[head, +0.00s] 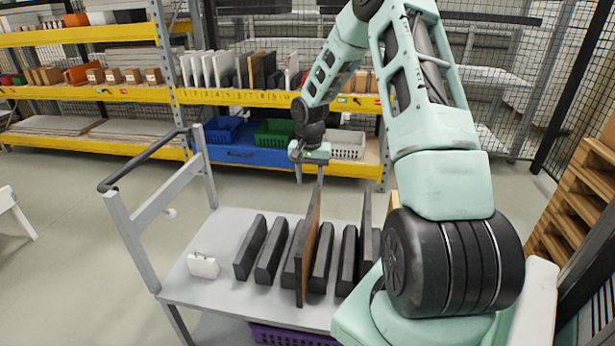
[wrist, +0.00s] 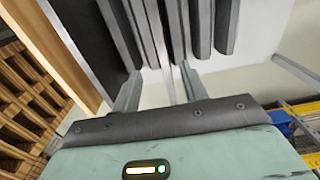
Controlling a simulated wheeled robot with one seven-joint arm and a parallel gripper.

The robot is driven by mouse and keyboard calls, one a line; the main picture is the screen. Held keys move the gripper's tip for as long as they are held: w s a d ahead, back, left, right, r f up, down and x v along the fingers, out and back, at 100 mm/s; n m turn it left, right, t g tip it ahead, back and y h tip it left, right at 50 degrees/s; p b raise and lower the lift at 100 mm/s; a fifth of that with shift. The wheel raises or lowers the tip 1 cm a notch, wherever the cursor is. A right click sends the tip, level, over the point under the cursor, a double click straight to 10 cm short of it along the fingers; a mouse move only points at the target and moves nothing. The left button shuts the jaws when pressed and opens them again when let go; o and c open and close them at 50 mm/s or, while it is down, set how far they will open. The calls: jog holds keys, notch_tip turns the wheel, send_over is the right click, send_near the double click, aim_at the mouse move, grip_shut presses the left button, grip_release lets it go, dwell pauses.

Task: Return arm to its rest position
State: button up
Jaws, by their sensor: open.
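My gripper (head: 310,156) is above the grey cart, over the upper end of an upright brown board (head: 308,250). In the wrist view my gripper (wrist: 160,74) has its two fingers spread apart. A thin upright edge shows between and beyond them; I cannot tell whether it is the brown board's edge. No finger is seen pressing on anything. My arm reaches in from the right of the head view, bent high over the cart.
The cart (head: 218,228) carries several dark upright blocks (head: 250,248) and a small white item (head: 203,265). Behind stands a shelf (head: 90,93) with bins and panels. Wooden pallets (head: 575,205) are stacked at right. The floor left of the cart is mostly clear.

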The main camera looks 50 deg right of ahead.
jog(key=shift+r, duration=0.3)
jog(key=s+a+r+n, duration=0.1)
jog(key=a+r+n, duration=0.2)
jog(key=a, duration=0.7)
jog(key=s+a+r+n, duration=0.1)
jog(key=a+r+n, duration=0.2)
jog(key=a, duration=0.7)
jog(key=s+a+r+n, duration=0.1)
jog(key=a+r+n, duration=0.2)
jog(key=a, duration=0.7)
jog(key=s+a+r+n, duration=0.2)
jog(key=s+a+n, duration=0.3)
jog(key=s, duration=0.6)
jog(key=s+a+r+n, duration=0.2)
jog(key=s+a+n, duration=0.3)
jog(key=s+a, duration=0.5)
jog(key=shift+s+n+y, duration=0.3)
jog(key=shift+s+y, duration=0.1)
jog(key=shift+s, duration=0.3)
jog(key=shift+r, duration=0.1)
